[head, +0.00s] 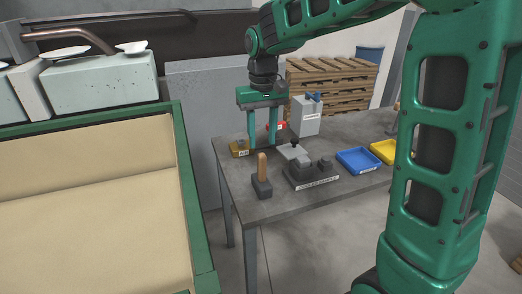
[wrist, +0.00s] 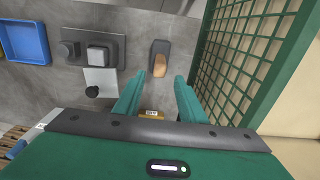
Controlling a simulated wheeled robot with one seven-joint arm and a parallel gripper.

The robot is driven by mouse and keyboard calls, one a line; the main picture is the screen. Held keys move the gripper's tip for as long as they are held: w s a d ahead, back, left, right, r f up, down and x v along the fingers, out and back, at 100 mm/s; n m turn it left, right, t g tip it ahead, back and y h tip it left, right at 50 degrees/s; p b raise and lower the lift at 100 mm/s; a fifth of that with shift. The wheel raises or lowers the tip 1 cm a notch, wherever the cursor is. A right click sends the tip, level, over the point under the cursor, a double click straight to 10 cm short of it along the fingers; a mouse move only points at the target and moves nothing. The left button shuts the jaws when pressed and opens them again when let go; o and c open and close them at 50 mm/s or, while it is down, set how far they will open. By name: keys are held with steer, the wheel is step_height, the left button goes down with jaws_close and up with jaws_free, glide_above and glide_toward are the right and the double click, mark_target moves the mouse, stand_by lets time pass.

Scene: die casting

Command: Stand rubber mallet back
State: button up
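The rubber mallet (head: 262,186) stands on its dark head near the front left of the grey table (head: 285,205), with its wooden handle pointing up. In the wrist view the mallet (wrist: 160,60) is seen from above, just beyond my fingertips. My gripper (head: 262,146) points down over the table, above and behind the mallet in the head view. It is open, its two green fingers apart with nothing between them. In the wrist view my gripper (wrist: 160,76) has one finger to either side of the handle's line, not touching it.
A dark block fixture labelled as a cooled sample (head: 312,180) stands right of the mallet. A blue tray (head: 358,161) and a yellow tray (head: 384,151) lie further right. A small yellow labelled box (head: 239,149) and a grey box (head: 306,118) stand behind. A green-framed bin (head: 192,200) is left.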

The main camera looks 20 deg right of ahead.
steer(key=shift+r, duration=2.65)
steer(key=s+d+f+m, duration=0.2)
steer(key=s+d+m, duration=0.1)
steer(key=s+d, duration=1.05)
steer(key=s+d+f+m, duration=0.1)
steer(key=s+d+f, duration=0.1)
steer(key=s, duration=0.7)
steer(key=s+d+f+m, duration=0.2)
steer(key=s+f, duration=0.3)
steer(key=s, duration=0.4)
steer(key=shift+f, duration=0.15)
steer(key=shift+w, duration=0.1)
